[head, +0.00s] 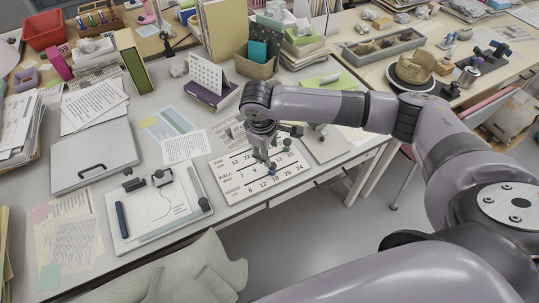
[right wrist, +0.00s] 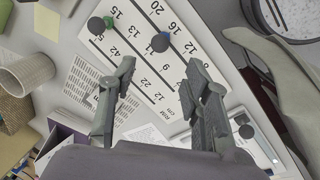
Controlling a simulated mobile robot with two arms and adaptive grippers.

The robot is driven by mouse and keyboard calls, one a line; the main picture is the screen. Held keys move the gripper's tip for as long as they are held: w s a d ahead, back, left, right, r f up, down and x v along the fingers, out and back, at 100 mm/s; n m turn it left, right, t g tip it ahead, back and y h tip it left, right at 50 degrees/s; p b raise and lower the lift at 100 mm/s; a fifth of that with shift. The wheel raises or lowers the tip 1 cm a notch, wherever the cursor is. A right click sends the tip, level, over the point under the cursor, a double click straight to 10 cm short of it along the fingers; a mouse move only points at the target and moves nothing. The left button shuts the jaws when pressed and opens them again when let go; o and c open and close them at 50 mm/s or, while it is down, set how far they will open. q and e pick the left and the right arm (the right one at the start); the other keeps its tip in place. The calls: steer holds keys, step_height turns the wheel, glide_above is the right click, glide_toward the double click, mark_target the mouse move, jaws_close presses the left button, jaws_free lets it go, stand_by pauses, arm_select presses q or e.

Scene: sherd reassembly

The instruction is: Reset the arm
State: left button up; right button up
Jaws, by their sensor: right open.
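My right arm reaches in from the right in the head view. Its gripper (head: 268,160) hangs over the white number board (head: 236,190), which has rows marked rim, wall and height. In the right wrist view the two fingers (right wrist: 161,72) are apart with nothing between them. A dark round knob with a blue base (right wrist: 160,42) stands on the board just beyond the fingertips. A similar knob with a green base (right wrist: 96,25) stands to its left. Whether the fingers touch the board cannot be told. My left gripper is not in view.
A clipboard with a drawn curve (head: 165,203) lies left of the board. A grey folder (head: 95,158) lies farther left. A purple book (head: 212,95) and a basket (head: 257,67) stand behind. The desk's front edge runs close below the board.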

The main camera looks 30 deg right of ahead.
steer(key=shift+r, duration=0.3)
